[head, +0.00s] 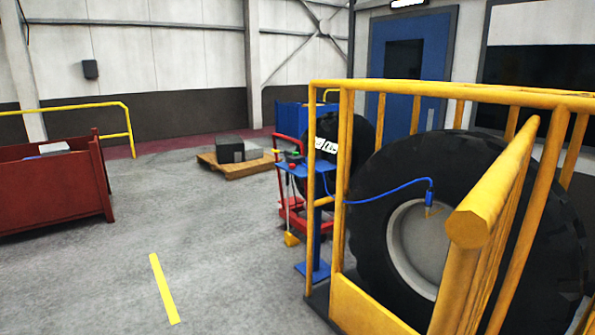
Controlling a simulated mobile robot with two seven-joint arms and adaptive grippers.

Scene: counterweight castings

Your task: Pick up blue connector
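A small blue connector (430,191) is at the right end of a thin blue hose (385,197). It hangs pointing down in front of the pale hub of a large black tyre (480,180), with a small brass-coloured tip below it. I cannot tell whether it touches the wheel. The hose runs left, past a yellow post, to a blue stand (314,225) with small controls on top. Neither of my grippers is in view.
A yellow railing (440,92) stands around the large tyre, between me and the connector. A red bin (55,185) is at left, a wooden pallet (238,168) with grey blocks at the back, and a red cart behind the stand. The left-centre floor is clear.

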